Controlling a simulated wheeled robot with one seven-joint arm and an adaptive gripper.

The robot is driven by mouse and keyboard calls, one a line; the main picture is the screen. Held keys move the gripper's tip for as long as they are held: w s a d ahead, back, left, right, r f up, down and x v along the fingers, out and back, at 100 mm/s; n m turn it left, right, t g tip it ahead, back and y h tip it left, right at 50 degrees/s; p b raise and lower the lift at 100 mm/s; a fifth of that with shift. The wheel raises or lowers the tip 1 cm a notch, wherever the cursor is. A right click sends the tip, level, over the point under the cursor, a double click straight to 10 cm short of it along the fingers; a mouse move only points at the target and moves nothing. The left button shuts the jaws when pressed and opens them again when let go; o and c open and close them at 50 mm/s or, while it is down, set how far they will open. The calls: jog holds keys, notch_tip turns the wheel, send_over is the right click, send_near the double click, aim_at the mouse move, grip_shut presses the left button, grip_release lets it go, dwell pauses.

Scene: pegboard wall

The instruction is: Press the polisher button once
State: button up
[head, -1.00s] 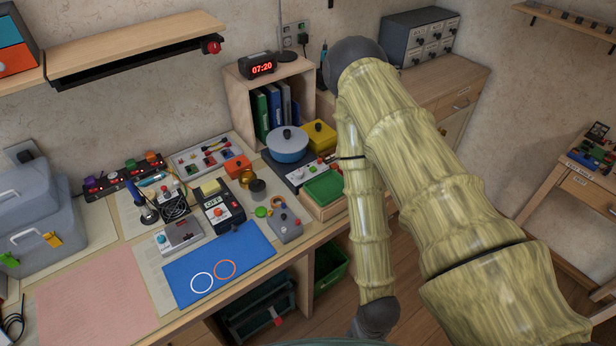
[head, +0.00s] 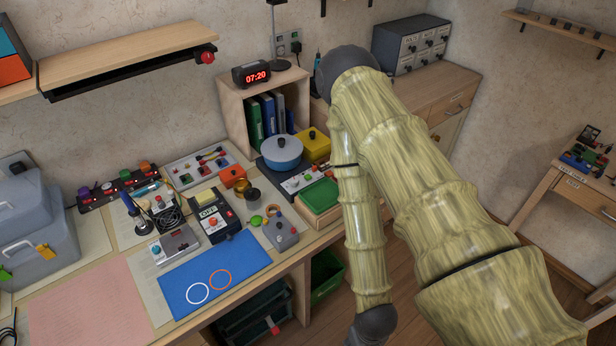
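No device on the bench is readably marked as the polisher, so I cannot tell which one it is. A dark unit with an "OFF" display (head: 207,212) and a red button stands behind the blue mat. A grey box with a teal button (head: 174,245) stands to its left. My arm rises at the right, bends at a dark elbow and hangs down in front of the bench. My gripper is below the picture edge, out of view.
The blue mat (head: 200,296) with two rings lies at the bench front, beside a pink mat (head: 85,310). A blue pot (head: 282,152), a green tray (head: 319,194) and a shelf box with a clock (head: 251,76) stand near my arm. A wooden shelf (head: 120,62) overhangs the left.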

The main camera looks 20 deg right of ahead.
grip_shut()
dwell(1.2)
